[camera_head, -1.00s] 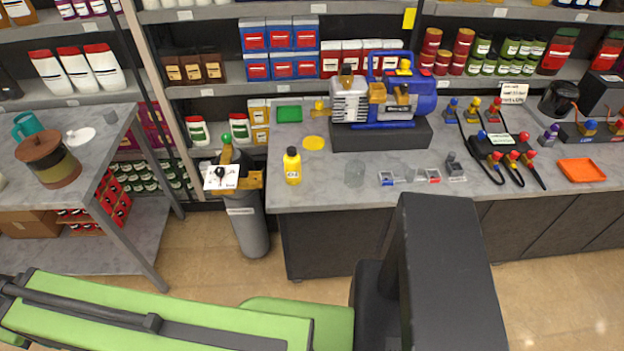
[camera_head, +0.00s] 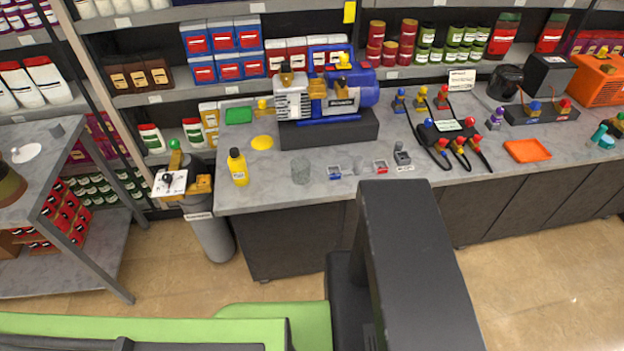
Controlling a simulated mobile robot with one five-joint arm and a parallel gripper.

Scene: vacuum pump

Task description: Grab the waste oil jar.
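A clear, empty-looking glass jar (camera_head: 301,170) stands upright on the grey counter (camera_head: 275,195), near its front edge. It is the likeliest waste oil jar, but I can read no label on it. A yellow oil bottle (camera_head: 238,168) with a black cap stands to its left. Parts of my own green and black body fill the bottom of the view. I cannot make out my gripper's fingers, and nothing is touching the jar.
A blue vacuum pump (camera_head: 362,90) sits on a dark block behind the jar. Small switches (camera_head: 381,167) lie to its right, then hoses and an orange tray (camera_head: 527,151). A grey cylinder (camera_head: 212,238) stands left of the counter. A metal table (camera_head: 88,190) is at far left.

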